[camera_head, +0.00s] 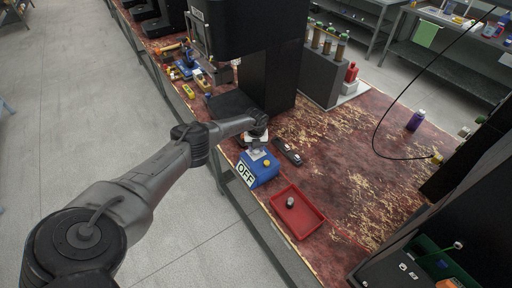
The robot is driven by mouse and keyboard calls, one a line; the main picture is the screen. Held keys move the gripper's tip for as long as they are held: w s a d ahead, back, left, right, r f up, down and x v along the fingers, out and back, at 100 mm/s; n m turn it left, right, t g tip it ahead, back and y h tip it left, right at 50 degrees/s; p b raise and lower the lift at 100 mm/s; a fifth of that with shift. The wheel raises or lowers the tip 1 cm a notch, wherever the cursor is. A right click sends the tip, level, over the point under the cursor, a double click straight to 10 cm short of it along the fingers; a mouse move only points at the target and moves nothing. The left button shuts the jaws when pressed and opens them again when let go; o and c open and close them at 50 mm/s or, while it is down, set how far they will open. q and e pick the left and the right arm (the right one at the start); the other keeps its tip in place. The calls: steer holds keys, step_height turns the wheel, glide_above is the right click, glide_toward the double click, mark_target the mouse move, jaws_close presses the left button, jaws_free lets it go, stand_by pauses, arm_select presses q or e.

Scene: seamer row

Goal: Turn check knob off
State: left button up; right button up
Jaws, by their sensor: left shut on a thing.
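A blue control box (261,175) stands at the left edge of the worn red bench, with a white "OFF" label (245,174) on its front. A small yellow part (267,162) and a grey plate show on its top. My left gripper (256,147) reaches in from the left and is down at the back of the box's top. It is shut on what appears to be the check knob, which the fingers mostly hide. The knob's angle cannot be made out. My right gripper is not in view.
A red tray (297,212) holding a small grey piece lies in front of the box. A dark two-button device (288,152) lies just behind it to the right. A tall black machine (268,75) stands behind my gripper. A purple bottle (416,120) stands at right; the bench between is clear.

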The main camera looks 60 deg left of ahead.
arm_select(q)
steer(key=o, duration=0.9)
steer(key=shift+r, duration=0.15)
steer(key=shift+r, duration=0.3)
step_height(320, 180, up, 13)
steer(key=p, duration=0.3)
